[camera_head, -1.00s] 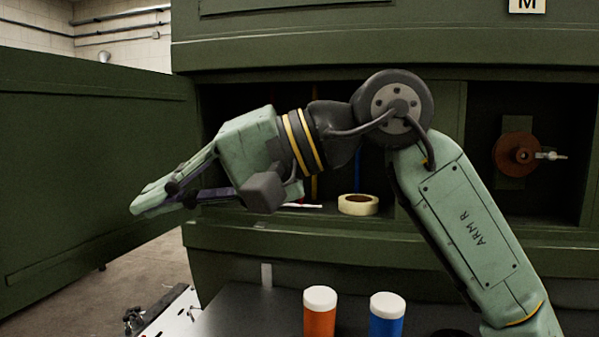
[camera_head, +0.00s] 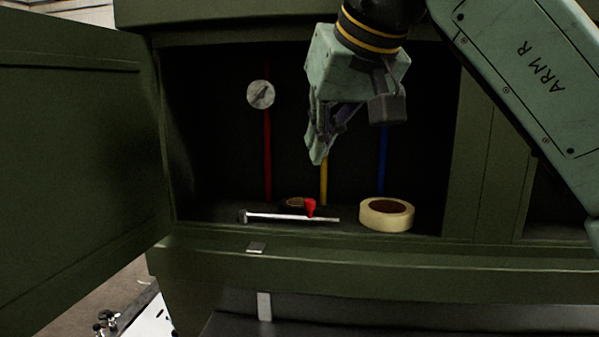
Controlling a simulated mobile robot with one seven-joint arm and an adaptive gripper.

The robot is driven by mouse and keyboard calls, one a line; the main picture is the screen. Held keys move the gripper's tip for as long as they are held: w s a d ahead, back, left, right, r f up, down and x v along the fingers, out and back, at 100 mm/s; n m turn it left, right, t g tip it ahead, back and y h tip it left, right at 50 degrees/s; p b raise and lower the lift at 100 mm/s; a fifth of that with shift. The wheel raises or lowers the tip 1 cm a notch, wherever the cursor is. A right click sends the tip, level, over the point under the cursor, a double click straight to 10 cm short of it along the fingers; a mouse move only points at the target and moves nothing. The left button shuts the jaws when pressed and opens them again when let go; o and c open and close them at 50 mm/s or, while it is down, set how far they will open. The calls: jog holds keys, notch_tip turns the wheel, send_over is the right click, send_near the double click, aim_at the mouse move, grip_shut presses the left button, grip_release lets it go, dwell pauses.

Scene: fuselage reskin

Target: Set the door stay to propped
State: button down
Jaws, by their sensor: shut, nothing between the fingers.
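The green door (camera_head: 80,150) stands open at the left of the compartment. A thin pale rod (camera_head: 280,216), which looks like the door stay, lies along the compartment floor near its front edge. Its left end meets a small dark fitting (camera_head: 244,216). A red piece (camera_head: 310,206) stands at or just behind the rod's right part; I cannot tell whether they are joined. A small grey plate (camera_head: 256,248) is on the sill below the rod. My gripper (camera_head: 317,160) is shut and empty, pointing down above the red piece, apart from it.
A tape roll (camera_head: 386,214) sits on the compartment floor right of the rod. Red (camera_head: 267,155), yellow (camera_head: 324,180) and blue (camera_head: 383,160) upright lines and a round gauge (camera_head: 261,94) are at the back. A post (camera_head: 470,165) bounds the compartment on the right.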

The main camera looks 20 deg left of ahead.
jog(key=shift+w+d+r, duration=0.15)
jog(key=shift+w+d, duration=0.1)
jog(key=shift+w, duration=0.05)
jog(key=x, duration=1)
jog(key=shift+d+p, duration=0.15)
jog(key=shift+p, duration=0.2)
